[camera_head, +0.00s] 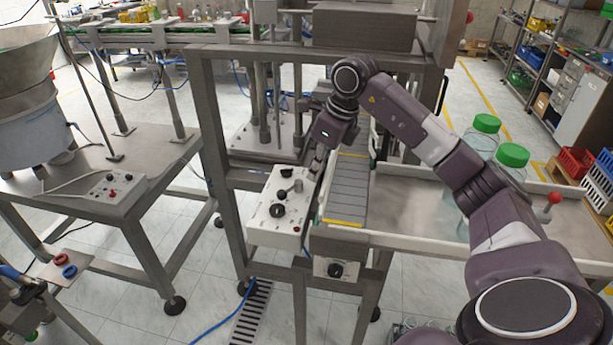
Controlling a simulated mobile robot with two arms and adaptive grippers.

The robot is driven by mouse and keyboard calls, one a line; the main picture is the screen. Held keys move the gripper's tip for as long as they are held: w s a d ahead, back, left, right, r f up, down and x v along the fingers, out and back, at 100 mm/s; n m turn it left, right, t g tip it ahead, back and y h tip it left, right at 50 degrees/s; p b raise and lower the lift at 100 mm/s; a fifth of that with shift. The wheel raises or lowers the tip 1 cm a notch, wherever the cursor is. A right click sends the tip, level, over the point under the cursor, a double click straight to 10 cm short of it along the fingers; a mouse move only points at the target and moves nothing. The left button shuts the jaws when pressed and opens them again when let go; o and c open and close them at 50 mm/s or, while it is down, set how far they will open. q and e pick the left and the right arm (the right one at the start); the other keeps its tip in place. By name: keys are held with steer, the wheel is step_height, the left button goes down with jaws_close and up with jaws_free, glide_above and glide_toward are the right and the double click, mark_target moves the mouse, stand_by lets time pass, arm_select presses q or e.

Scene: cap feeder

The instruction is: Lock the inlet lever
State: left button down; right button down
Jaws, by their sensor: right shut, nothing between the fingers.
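My right arm comes in from the right and reaches over the conveyor. Its gripper (316,172) points down, shut and empty, just right of a white control box (262,229). The box carries dark knobs (277,210) and a small grey upright part (298,186), close to the left of the gripper. I cannot tell whether the fingers touch the box. No part is clearly recognisable as the inlet lever; the gripper and wrist hide some of the area there. A red-ball-ended lever (554,198) stands at the right end of the metal tray. My left gripper is not in view.
A grey slatted conveyor (347,188) runs beside the box. Green-capped bottles (482,140) stand on the metal tray (415,205) behind my forearm. A steel frame post (217,160) stands left of the box. A feeder table (85,175) is at the left, with open floor between.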

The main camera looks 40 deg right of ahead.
mark_target(290, 190)
steer(key=p+x, duration=0.3)
steer(key=x, duration=0.5)
steer(key=shift+w+a+f, duration=0.1)
steer(key=shift+a+f, duration=0.05)
steer(key=shift+f, duration=0.1)
steer(key=shift+w+a+p, duration=0.2)
steer(key=shift+w+p, duration=0.1)
steer(key=shift+w, duration=0.25)
steer(key=shift+w+a+p, duration=0.2)
steer(key=shift+w+p, duration=0.1)
steer(key=shift+w, duration=0.25)
steer(key=shift+w+a+f, duration=0.3)
steer(key=shift+w, duration=0.35)
steer(key=shift+f, duration=0.1)
